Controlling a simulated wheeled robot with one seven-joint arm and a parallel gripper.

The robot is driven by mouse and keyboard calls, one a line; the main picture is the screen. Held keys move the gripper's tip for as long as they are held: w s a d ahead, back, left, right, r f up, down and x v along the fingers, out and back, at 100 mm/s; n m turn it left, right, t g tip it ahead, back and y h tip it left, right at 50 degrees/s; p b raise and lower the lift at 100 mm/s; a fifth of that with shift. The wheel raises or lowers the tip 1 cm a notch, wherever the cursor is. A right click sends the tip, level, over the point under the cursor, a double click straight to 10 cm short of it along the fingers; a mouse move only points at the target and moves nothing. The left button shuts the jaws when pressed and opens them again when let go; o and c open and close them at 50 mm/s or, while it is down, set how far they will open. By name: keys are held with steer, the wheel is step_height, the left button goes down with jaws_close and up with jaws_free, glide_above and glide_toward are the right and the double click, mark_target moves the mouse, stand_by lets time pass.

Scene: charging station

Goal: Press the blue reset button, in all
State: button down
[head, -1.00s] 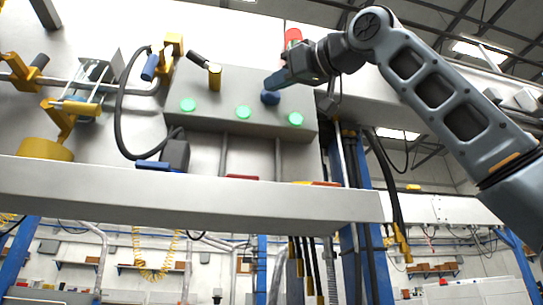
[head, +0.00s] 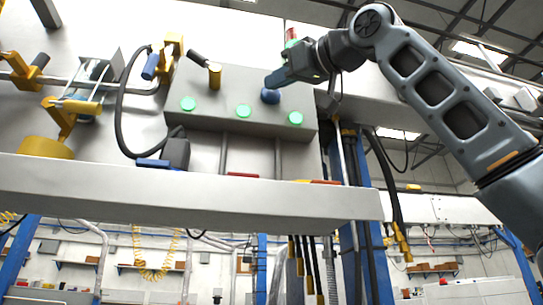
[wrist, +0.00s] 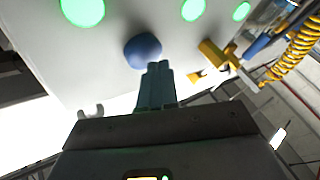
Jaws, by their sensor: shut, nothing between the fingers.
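The blue button (head: 270,96) is a rounded knob on the grey control box, at its upper right in the head view. It also shows in the wrist view (wrist: 141,50), just past the fingertips. My gripper (head: 269,81) is shut and empty. In the head view its tips are at the upper edge of the button. In the wrist view the closed fingers (wrist: 156,66) overlap the button's lower right edge. I cannot tell whether they touch it or whether the button is pushed in.
The grey box (head: 215,90) carries green lit buttons (head: 243,111) and a yellow-and-black lever (head: 214,75). A red beacon (head: 291,34) stands behind my gripper. A black cable (head: 119,110) hangs at the left. A light ledge (head: 180,190) runs below the box.

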steer(key=shift+s+d, duration=0.15)
steer(key=shift+s, duration=0.25)
steer(key=shift+s, duration=0.1)
steer(key=shift+s+d+b, duration=0.25)
steer(key=shift+s+b, duration=0.05)
steer(key=shift+s, duration=0.5)
steer(key=shift+s+d+b, duration=0.2)
steer(key=shift+s+b, duration=0.1)
steer(key=shift+s, duration=0.45)
steer(key=shift+s+d+b, duration=0.25)
steer(key=shift+s+b, duration=0.05)
steer(key=shift+s, duration=0.5)
steer(key=shift+d, duration=0.1)
